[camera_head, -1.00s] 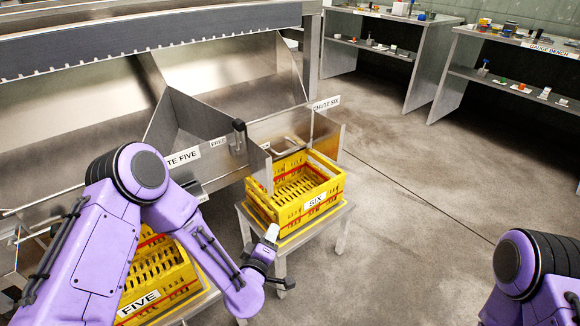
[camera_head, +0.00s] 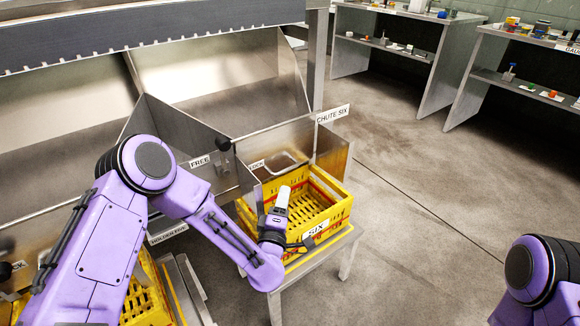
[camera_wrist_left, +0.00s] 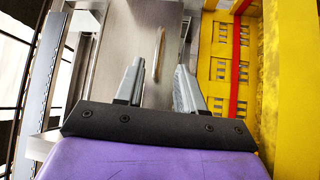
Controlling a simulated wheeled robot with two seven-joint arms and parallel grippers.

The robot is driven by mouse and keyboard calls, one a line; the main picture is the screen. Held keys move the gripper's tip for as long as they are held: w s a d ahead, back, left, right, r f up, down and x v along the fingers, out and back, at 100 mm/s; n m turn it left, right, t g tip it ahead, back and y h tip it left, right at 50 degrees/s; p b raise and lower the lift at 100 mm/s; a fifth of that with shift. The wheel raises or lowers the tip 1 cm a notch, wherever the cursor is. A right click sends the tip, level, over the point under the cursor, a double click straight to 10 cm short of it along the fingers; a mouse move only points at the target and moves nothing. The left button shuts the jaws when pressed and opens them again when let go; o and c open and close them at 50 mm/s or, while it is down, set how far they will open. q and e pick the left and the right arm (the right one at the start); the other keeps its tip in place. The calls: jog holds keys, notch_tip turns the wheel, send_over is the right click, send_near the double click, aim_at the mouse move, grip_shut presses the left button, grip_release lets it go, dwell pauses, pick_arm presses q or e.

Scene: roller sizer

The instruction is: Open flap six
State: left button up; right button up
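Chute six, marked by the CHUTE SIX sign (camera_head: 333,114), is a metal chute end at the centre of the head view. Its metal front panel (camera_head: 270,172) stands above the yellow crate labelled SIX (camera_head: 343,207). A dark knob (camera_head: 223,144) sits between the FREE label (camera_head: 200,161) and the LOCK label (camera_head: 257,165). My left gripper (camera_head: 284,192) is over the crate, in front of the panel. In the left wrist view the left gripper (camera_wrist_left: 157,85) has its fingers apart, with nothing held between them. A metal plate with a narrow upright strip (camera_wrist_left: 159,52) lies beyond them. My right gripper is out of view.
The yellow crate also fills the right side of the left wrist view (camera_wrist_left: 285,90). It stands on a small metal stand (camera_head: 345,240). Another yellow crate (camera_head: 150,295) is at lower left. Benches (camera_head: 440,80) stand at the back right; the floor between is clear.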

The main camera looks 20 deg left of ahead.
pick_arm(q)
jog(key=b, duration=0.1)
send_near(283, 155)
jog(key=w+d+f, duration=0.1)
jog(key=w+f, duration=0.1)
jog(key=w, duration=0.4)
jog(key=shift+d, duration=0.3)
jog(key=shift+s, duration=0.1)
grip_shut()
